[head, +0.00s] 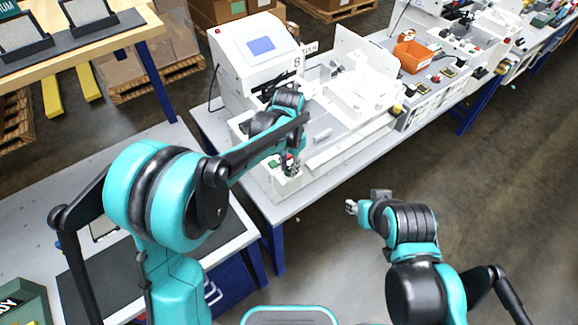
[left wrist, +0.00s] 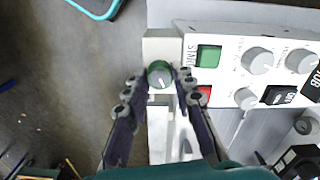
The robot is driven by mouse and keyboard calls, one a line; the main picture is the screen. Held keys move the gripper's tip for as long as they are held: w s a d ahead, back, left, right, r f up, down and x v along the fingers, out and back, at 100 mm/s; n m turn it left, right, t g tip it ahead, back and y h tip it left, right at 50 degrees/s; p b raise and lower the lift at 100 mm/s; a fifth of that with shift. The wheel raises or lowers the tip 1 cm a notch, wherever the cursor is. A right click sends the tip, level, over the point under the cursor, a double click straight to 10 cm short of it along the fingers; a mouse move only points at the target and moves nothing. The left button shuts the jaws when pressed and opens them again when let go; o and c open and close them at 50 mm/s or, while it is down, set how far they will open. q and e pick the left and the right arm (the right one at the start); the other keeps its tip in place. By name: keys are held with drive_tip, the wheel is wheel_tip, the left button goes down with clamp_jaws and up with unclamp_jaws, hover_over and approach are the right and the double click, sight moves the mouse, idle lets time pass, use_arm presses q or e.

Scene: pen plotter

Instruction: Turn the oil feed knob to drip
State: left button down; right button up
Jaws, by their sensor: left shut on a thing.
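My left gripper (left wrist: 160,82) is shut on the knob, one finger on each side. In the head view my left gripper (head: 290,167) is at the near corner of the white machine, and the knob is too small to make out there. My right gripper (head: 352,207) hangs over the floor, away from the machine; its opening is too small to judge.
Beside the knob, the white panel (left wrist: 225,66) carries a green START button (left wrist: 208,56), a red button (left wrist: 205,94), several grey knobs and a black switch (left wrist: 278,95). The machine with a blue screen (head: 262,46) stands behind.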

sight(289, 169)
use_arm(q)
drive_tip(key=m, duration=0.4)
drive_tip(key=shift+m, duration=0.4)
idle(0.4)
drive_tip(key=c, duration=1.3)
unclamp_jaws()
drive_tip(key=shift+o, duration=0.2)
drive_tip(key=shift+r, duration=0.1)
wheel_tip(289, 169, up, 12)
